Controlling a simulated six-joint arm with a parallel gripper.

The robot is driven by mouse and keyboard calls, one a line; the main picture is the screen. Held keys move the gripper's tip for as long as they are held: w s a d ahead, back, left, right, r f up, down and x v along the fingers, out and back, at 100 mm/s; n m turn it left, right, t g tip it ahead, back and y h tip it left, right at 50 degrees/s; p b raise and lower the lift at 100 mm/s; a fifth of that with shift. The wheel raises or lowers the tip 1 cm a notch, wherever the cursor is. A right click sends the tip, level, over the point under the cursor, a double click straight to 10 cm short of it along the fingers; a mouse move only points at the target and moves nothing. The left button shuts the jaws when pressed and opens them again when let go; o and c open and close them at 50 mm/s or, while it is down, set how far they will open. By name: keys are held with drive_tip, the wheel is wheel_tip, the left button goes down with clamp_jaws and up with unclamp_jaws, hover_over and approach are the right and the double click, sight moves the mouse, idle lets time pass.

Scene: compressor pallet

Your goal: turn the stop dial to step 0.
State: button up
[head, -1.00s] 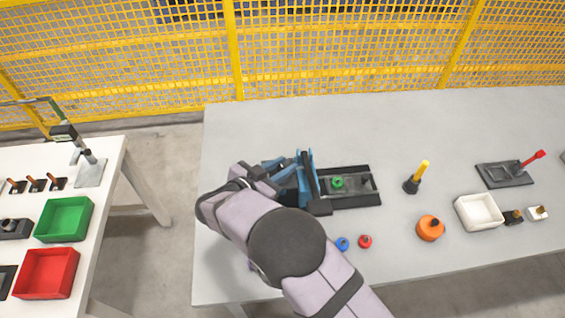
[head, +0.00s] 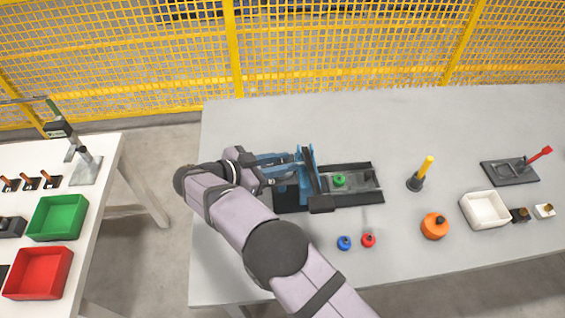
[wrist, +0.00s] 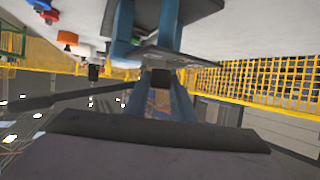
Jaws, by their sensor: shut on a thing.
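The fixture has an upright blue plate (head: 308,170) on a black base (head: 350,197) on the grey table. My gripper (head: 296,163) reaches in from the left, low against the plate's left side. In the wrist view my gripper (wrist: 160,92) has its two blue fingers on either side of a small dark block (wrist: 160,78), which I take to be the stop dial. The fingers are shut on it. The dial's markings and step cannot be read. In the head view the dial is hidden by the gripper and the blue parts.
A green knob (head: 339,180) sits in the black base's track. Blue (head: 344,243) and red (head: 368,240) knobs lie in front. An orange knob (head: 434,226), a white tray (head: 484,211) and a yellow-handled tool (head: 422,174) stand to the right. The table behind the fixture is clear.

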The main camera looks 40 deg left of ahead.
drive_tip(key=shift+r, duration=0.1)
clamp_jaws()
drive_tip(key=o, duration=1.1)
unclamp_jaws()
drive_tip(key=shift+c, duration=0.2)
drive_tip(key=shift+s+a+r+b, duration=0.15)
drive_tip(key=shift+s+a+b, duration=0.15)
drive_tip(key=shift+s, duration=0.25)
drive_tip(key=b+v, duration=0.1)
drive_tip(key=v, duration=0.5)
drive_tip(key=shift+d+b, duration=0.15)
drive_tip(key=shift+b, duration=0.25)
